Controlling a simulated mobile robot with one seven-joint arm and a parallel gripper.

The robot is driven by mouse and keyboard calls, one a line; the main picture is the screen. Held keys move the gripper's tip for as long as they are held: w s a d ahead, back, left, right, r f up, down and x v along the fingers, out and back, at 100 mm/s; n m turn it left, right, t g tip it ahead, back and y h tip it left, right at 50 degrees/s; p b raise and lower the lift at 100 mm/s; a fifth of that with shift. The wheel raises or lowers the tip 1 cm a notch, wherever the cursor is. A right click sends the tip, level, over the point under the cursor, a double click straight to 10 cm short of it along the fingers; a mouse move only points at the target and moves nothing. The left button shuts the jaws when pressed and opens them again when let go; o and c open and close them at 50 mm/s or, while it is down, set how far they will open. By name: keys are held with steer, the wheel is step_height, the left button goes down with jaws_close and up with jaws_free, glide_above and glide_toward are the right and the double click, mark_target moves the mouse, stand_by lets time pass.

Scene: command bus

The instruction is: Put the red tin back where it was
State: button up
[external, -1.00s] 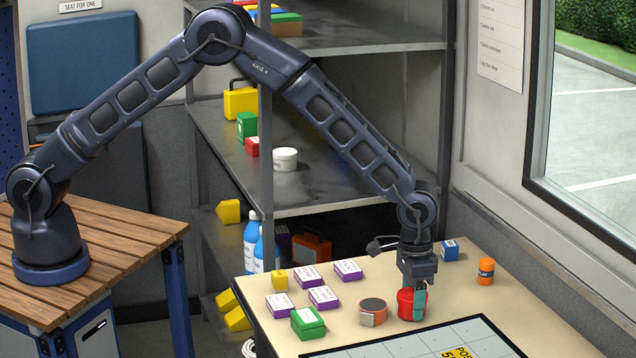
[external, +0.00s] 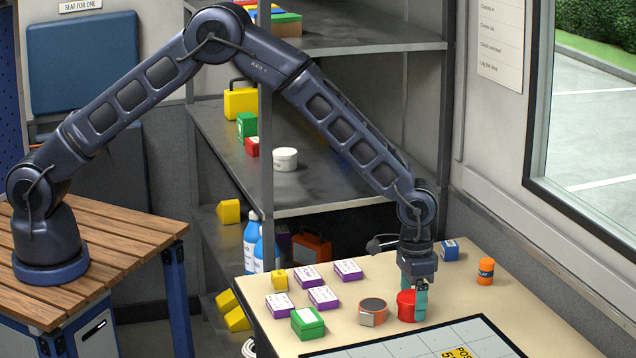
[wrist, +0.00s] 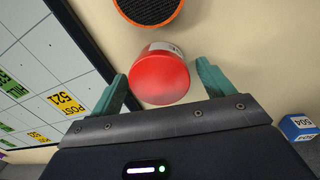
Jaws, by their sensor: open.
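The red tin (external: 406,305) stands upright on the beige table (external: 352,288), right of the orange-rimmed round item with a dark top. In the wrist view the red tin (wrist: 160,76) shows its round red top and part of a pale label. My gripper (external: 413,298) points down at the tin. In the wrist view my gripper (wrist: 163,85) is open, with its teal fingers on either side of the tin. Gaps show between the tin and both fingers. In the external view one finger hides the tin's right side.
The orange-rimmed item (external: 373,311) stands close left of the tin. A blue box (external: 450,250) and orange bottle (external: 486,272) stand behind right. A gridded board (external: 420,345) lies in front.

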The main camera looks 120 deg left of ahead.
step_height(320, 180, up, 12)
steer(key=shift+s+a+f, duration=0.2)
steer(key=shift+f, duration=0.05)
step_height(320, 180, up, 15)
steer(key=m+t, duration=0.1)
steer(key=m, duration=0.1)
glide_above(412, 294)
steer(key=s+d, duration=0.9)
steer(key=s+d+r+m, duration=0.1)
steer(key=s+d+r, duration=0.6)
steer(key=s+r, duration=0.5)
steer(key=s+d+r+m+t, duration=0.1)
steer(key=s+d, duration=0.3)
steer(key=s, duration=0.8)
steer(key=s+d+r+m+t, duration=0.1)
steer(key=s+d+m, duration=0.1)
steer(key=s, duration=1.1)
steer(key=shift+s+d+t+y, duration=0.15)
steer(key=shift+d+t+y, duration=0.2)
steer(key=shift+d, duration=0.55)
steer(key=shift+o, duration=0.4)
steer(key=s+d+f+m, duration=0.1)
steer(key=s+f, duration=0.1)
steer(key=s, duration=0.6)
steer(key=shift+d+f, duration=0.15)
steer(key=shift+f, duration=0.15)
steer(key=shift+t, duration=0.25)
